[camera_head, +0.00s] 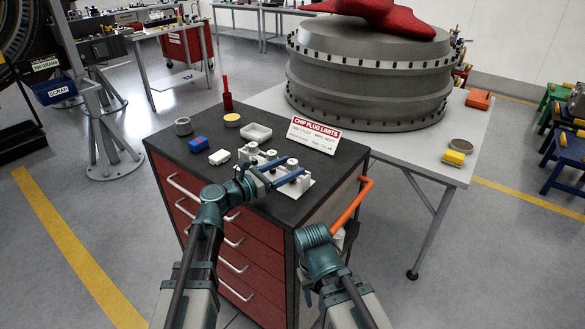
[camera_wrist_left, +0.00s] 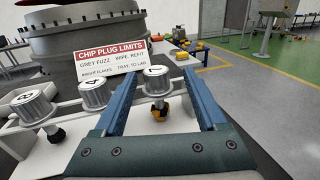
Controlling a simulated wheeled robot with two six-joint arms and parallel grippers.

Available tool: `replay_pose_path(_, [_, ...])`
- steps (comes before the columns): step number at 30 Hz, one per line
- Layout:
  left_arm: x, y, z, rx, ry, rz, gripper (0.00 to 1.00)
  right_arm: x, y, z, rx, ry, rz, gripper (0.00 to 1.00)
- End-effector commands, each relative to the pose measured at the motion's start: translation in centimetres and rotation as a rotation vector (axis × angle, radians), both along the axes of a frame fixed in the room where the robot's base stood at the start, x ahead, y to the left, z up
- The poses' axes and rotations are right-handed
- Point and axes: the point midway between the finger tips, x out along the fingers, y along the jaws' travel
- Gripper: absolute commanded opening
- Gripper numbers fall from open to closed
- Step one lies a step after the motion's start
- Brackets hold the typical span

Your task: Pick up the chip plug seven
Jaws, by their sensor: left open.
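Several chip plugs with silver, numbered caps stand in a white rack (camera_head: 304,186) on the dark top of the red drawer cabinet. In the left wrist view, one plug (camera_wrist_left: 156,86) stands between my left gripper's blue fingers; its cap mark looks like a 1 or a 7, and its lower end is black and yellow. Two more plugs, one (camera_wrist_left: 94,93) marked 4 and another (camera_wrist_left: 30,106), stand to the left, outside the fingers. My left gripper (camera_head: 284,168) is open around the first plug, with a gap visible on both sides. My right gripper is not in view.
A "CHIP PLUG LIMITS" sign (camera_head: 316,135) stands just behind the rack. A large engine casing (camera_head: 370,75) sits on the table beyond.

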Motion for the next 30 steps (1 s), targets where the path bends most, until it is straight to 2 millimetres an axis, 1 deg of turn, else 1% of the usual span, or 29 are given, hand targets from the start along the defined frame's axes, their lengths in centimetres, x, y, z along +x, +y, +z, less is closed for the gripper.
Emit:
replay_pose_path(4, [0.2,-0.2,-0.1,0.000,0.000,0.000,0.74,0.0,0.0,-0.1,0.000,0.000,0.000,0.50])
replay_pose_path(7, [0.9,-0.7,-0.2,0.000,0.000,-0.001,0.74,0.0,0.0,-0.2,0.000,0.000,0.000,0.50])
replay_pose_path(12, [2.8,-2.3,-0.6,0.000,0.000,-0.002,0.74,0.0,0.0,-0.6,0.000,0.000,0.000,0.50])
replay_pose_path(15, [3.5,-3.4,-0.4,0.000,0.000,-0.002,0.74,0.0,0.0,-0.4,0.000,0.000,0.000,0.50])
replay_pose_path(18, [3.7,-3.8,-0.4,0.000,0.000,0.000,0.74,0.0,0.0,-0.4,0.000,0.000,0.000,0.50])
replay_pose_path(23, [3.6,-3.7,-0.4,0.000,0.000,0.000,0.74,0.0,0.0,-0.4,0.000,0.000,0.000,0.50])
replay_pose_path(26, [3.6,-3.7,-0.4,0.000,0.000,0.000,0.58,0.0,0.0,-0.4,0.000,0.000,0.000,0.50])
replay_pose_path(30, [3.6,-3.7,-0.4,0.000,0.000,0.000,0.32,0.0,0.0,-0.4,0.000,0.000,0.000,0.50])
